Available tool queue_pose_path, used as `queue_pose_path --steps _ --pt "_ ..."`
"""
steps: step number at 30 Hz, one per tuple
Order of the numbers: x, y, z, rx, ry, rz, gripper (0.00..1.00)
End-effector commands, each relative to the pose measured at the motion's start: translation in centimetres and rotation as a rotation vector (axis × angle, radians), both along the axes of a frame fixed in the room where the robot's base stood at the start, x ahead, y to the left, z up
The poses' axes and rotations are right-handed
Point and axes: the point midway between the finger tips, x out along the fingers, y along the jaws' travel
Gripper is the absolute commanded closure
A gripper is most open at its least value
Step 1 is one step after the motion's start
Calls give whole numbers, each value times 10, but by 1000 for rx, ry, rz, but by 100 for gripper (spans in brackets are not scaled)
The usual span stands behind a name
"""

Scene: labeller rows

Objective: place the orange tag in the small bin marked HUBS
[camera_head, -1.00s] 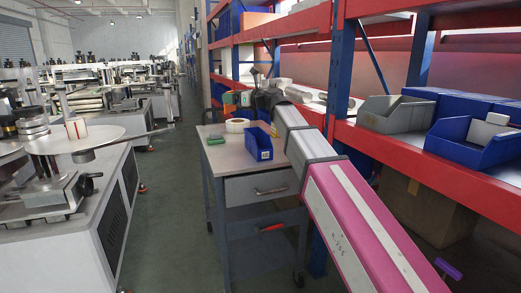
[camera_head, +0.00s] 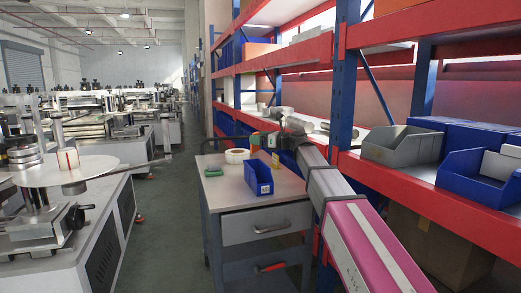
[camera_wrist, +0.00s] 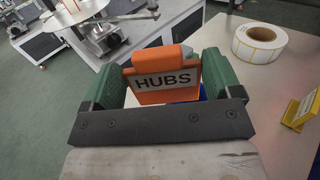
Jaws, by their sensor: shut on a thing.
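The orange tag (camera_wrist: 166,82) is in the wrist view, with a pale label reading HUBS facing the camera. My gripper (camera_wrist: 165,85) is shut on it, with one green finger at each side. In the head view my gripper (camera_head: 258,139) is over the back of the cart top, behind the small blue bin. The small blue bin (camera_head: 258,179) stands upright on the cart, with a white label too small to read. In the wrist view a little blue (camera_wrist: 188,98) shows behind the tag; the rest there is hidden.
On the grey cart top (camera_head: 225,190) are a white label roll (camera_head: 237,156), a green block (camera_head: 214,171) and a yellow stand (camera_head: 275,160). A red and blue rack with grey (camera_head: 401,147) and blue bins (camera_head: 474,185) is at right. Machines line the left, beside an open aisle.

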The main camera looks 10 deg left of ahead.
Motion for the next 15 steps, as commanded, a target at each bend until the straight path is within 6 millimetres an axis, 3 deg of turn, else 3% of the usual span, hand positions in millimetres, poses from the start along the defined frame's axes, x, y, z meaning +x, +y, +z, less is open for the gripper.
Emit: queue_pose_path --steps 7,15 --pt "3 -5 -12 0 1 1 39" --pt "3 -5 -43 0 0 0 39"
